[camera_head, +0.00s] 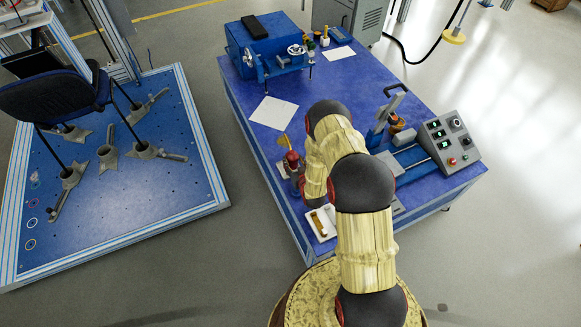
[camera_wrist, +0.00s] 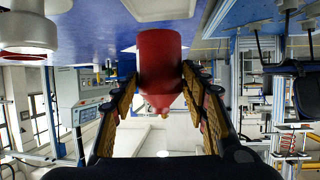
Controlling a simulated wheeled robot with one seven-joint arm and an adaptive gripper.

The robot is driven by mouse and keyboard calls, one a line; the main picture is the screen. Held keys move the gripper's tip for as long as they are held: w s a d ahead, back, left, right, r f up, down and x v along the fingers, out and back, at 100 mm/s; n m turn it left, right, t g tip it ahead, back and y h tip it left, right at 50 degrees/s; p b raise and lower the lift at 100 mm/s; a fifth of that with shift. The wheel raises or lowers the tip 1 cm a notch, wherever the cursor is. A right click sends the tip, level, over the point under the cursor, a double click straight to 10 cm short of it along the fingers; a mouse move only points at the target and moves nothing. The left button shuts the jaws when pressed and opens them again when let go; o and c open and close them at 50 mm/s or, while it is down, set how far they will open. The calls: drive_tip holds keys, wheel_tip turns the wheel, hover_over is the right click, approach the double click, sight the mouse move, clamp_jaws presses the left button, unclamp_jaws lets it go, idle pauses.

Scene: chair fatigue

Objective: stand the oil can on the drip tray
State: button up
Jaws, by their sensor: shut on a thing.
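The oil can (camera_wrist: 160,52) is red with a tapered end, and sits between the two fingers in the wrist view, which appears upside down. My gripper (camera_wrist: 158,78) is shut on it. In the head view the red can (camera_head: 291,158) shows at the left edge of the blue bench, beside my arm; my fingers are mostly hidden there. A pale flat piece (camera_head: 283,171), perhaps the drip tray, shows just under the can. In the wrist view a pale slab (camera_wrist: 158,8) lies at the top edge, beyond the can's base. I cannot tell whether the can touches it.
A white tray (camera_head: 315,232) with a brass-coloured piece lies at the bench's near edge. A grey control box (camera_head: 449,141) and a lever press (camera_head: 380,125) stand right. White paper (camera_head: 273,112) lies behind the can.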

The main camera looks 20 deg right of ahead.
drive_tip(key=w+f+b, duration=0.1)
drive_tip(key=w+f, duration=0.2)
drive_tip(key=shift+f+b, duration=0.8)
drive_tip(key=shift+f, duration=0.6)
drive_tip(key=shift+f, duration=0.15)
drive_tip(key=o, duration=1.6)
drive_tip(key=shift+f, duration=0.1)
drive_tip(key=shift+a, duration=0.1)
